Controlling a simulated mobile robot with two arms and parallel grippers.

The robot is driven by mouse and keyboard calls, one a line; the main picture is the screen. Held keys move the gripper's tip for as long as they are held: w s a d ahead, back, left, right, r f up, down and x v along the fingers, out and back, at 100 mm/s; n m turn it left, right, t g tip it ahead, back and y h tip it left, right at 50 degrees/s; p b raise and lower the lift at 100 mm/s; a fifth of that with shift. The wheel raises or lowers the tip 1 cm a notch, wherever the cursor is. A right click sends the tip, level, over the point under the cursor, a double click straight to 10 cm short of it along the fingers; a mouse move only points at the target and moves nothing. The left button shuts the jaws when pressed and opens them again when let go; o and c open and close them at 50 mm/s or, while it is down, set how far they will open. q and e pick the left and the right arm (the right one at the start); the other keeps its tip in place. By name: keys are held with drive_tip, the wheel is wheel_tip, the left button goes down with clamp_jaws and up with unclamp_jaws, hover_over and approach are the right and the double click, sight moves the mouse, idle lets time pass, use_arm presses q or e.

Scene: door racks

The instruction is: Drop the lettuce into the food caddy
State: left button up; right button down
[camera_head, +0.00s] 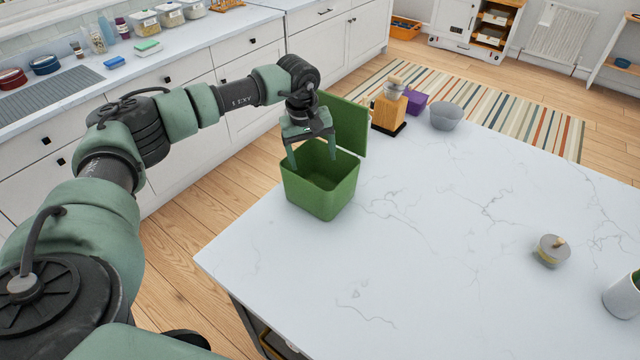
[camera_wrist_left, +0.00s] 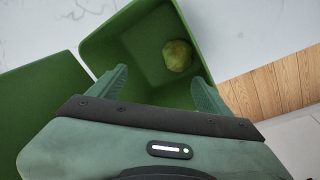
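The green food caddy (camera_head: 321,189) stands on the white marble counter near its left corner, with its lid (camera_head: 343,124) swung open at the back. In the left wrist view the caddy (camera_wrist_left: 130,62) shows from above. A round yellow-green lettuce (camera_wrist_left: 177,55) lies inside it, near one wall. My left gripper (camera_head: 312,154) is over the caddy's opening, fingers pointing down. Its fingers also show spread apart in the left wrist view (camera_wrist_left: 160,88), with nothing between them; the lettuce lies beyond the fingertips. The lettuce is hidden in the head view. My right gripper is not in view.
A wooden grinder-like item (camera_head: 389,112), a purple box (camera_head: 415,102) and a grey bowl (camera_head: 446,116) stand behind the caddy. A small lidded jar (camera_head: 551,250) and a white pot (camera_head: 624,295) are at the right. The counter's middle is clear.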

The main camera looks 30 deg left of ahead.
use_arm(q)
wheel_tip(320, 180, up, 8)
drive_tip(key=s+b, duration=0.1)
drive_tip(key=b, duration=0.2)
drive_tip(key=shift+s+f, duration=0.15)
drive_tip(key=shift+s, duration=0.05)
drive_tip(key=shift+a, duration=0.1)
